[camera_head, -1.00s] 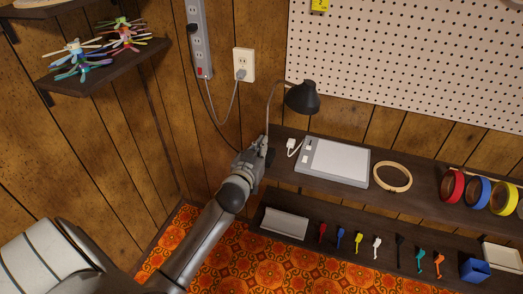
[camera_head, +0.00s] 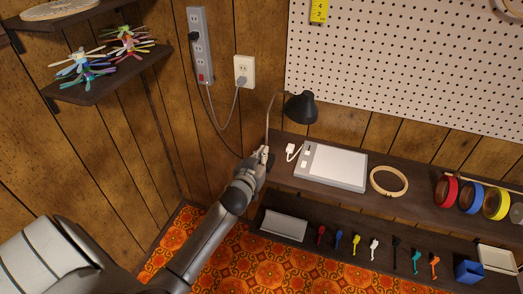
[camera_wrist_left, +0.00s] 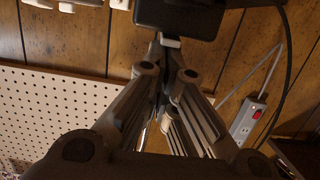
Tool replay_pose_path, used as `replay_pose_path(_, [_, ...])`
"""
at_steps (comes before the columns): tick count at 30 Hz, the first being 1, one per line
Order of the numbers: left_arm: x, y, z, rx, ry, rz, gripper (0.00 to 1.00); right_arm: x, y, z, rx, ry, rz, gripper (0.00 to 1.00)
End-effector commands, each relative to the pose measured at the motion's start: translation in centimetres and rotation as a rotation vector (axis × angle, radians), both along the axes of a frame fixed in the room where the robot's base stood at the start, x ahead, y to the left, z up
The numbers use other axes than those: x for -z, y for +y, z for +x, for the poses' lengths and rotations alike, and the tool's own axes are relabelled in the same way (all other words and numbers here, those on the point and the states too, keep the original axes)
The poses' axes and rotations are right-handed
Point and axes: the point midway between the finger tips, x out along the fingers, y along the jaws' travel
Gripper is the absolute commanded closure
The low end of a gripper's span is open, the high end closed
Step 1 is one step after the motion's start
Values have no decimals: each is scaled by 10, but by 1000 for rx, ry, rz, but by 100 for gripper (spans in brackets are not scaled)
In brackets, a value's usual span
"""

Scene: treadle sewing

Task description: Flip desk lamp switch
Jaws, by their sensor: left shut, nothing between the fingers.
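The black desk lamp (camera_head: 301,107) stands at the left end of the wooden shelf, its thin stem curving up to a dark shade. Its base is mostly hidden behind my left gripper (camera_head: 262,156), which is at the foot of the stem. In the left wrist view the gripper's fingers (camera_wrist_left: 168,45) are shut with nothing between them. Their tips are close to a dark block (camera_wrist_left: 180,16), probably the lamp base. A small pale piece lies between the tips and the block; I cannot tell whether it is the switch or whether they touch. My right gripper is not in view.
A white-grey tablet-like box (camera_head: 331,166), a wooden hoop (camera_head: 388,181) and tape rolls (camera_head: 469,196) sit on the shelf to the right. A power strip (camera_head: 200,48) and wall outlet (camera_head: 244,71) are above left, with a hanging cord. A pegboard (camera_head: 410,60) covers the back wall.

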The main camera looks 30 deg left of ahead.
Motion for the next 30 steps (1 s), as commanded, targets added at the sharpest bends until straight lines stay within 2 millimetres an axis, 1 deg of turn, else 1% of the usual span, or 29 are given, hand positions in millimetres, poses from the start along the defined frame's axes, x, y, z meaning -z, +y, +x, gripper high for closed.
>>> replay_pose_path(1, [3, 0, 0, 0, -1, 0, 100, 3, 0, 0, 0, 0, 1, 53])
replay_pose_path(4, [3, 0, 0, 0, -1, 0, 100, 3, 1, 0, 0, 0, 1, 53])
replay_pose_path(8, [-1, 0, 0, 0, -2, 0, 100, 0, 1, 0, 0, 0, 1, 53])
replay_pose_path(11, [-11, 1, 3, 0, -2, 0, 100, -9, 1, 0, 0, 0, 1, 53])
replay_pose_path(18, [-45, 5, 13, 2, -2, 0, 100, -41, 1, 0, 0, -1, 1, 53])
replay_pose_path(19, [-44, 4, 12, 2, -1, 0, 100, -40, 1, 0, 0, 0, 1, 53])
replay_pose_path(20, [-40, 2, 5, 2, 1, -1, 100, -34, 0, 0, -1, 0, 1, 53])
replay_pose_path(30, [-62, -10, -47, 2, -1, -1, 100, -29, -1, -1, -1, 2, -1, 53])
